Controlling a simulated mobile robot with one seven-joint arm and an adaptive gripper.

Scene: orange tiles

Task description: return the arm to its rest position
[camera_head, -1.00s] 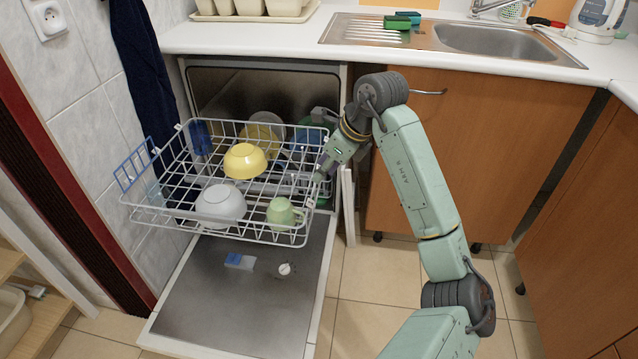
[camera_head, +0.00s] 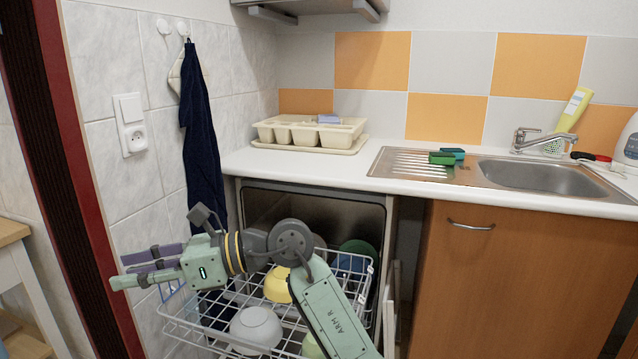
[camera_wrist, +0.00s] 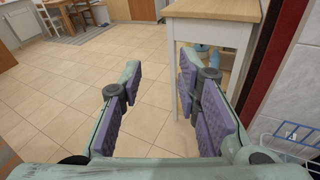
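My gripper (camera_head: 120,270) points left in the head view, above the left side of the dishwasher rack and in front of the tiled wall. It also shows in the wrist view (camera_wrist: 159,78). Its two purple-padded fingers are apart, with only floor seen between them, so it is open and empty. My green arm reaches up from the bottom of the head view, bent at the grey wrist joint, and covers part of the rack.
The pulled-out dishwasher rack (camera_head: 185,335) holds a yellow bowl (camera_head: 277,286), a white bowl (camera_head: 256,327) and other dishes. A dark towel (camera_head: 200,140) hangs behind the gripper. A wooden-topped table (camera_wrist: 213,10) stands ahead in the wrist view. Open tiled floor (camera_wrist: 75,85) lies left.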

